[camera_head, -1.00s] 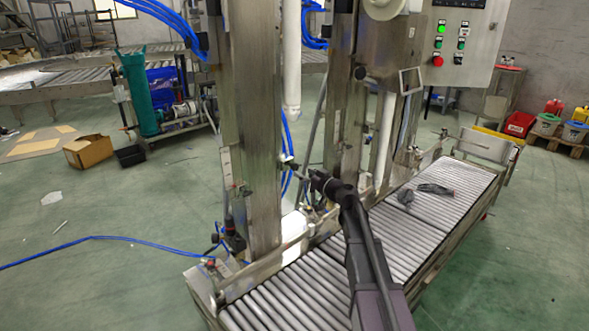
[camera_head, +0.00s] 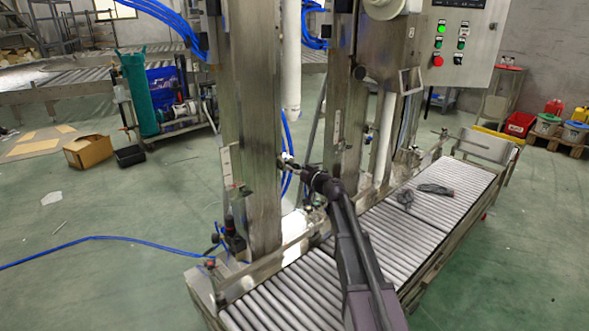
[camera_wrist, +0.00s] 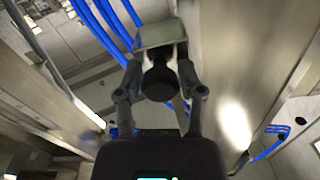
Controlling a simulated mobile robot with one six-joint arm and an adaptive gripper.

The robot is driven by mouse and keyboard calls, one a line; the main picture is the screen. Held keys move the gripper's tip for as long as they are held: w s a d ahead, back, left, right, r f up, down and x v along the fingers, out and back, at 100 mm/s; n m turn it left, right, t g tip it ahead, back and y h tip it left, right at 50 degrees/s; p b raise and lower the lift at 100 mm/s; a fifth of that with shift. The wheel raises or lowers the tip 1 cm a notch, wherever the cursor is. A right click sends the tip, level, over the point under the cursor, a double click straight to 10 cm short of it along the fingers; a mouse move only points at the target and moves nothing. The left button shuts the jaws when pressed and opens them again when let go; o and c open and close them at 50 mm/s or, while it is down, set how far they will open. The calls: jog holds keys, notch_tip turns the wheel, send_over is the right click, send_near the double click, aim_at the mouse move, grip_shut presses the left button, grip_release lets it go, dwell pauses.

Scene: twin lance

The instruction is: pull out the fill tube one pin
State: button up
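The pin has a black round knob (camera_wrist: 160,80) below a metal bracket (camera_wrist: 160,38) in the wrist view. My gripper (camera_wrist: 160,70) has one finger on each side of this knob. The fingers are very close to its sides; I cannot tell whether they press on it. In the head view my gripper (camera_head: 284,163) points left at the side of the nearer steel column (camera_head: 250,130). There the pin is too small and too covered by the gripper to make out.
A roller conveyor (camera_head: 290,295) runs beneath my arm, with dark items (camera_head: 435,189) lying on it farther right. Blue hoses (camera_head: 286,130) and a white tube (camera_head: 291,60) hang behind the column. A second steel column (camera_head: 345,100) stands to the right.

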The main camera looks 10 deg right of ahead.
grip_shut()
jog(key=shift+v, duration=1.3)
jog(key=o, duration=0.7)
grip_release()
jog(key=v, duration=1.2)
jog(key=shift+a, duration=0.1)
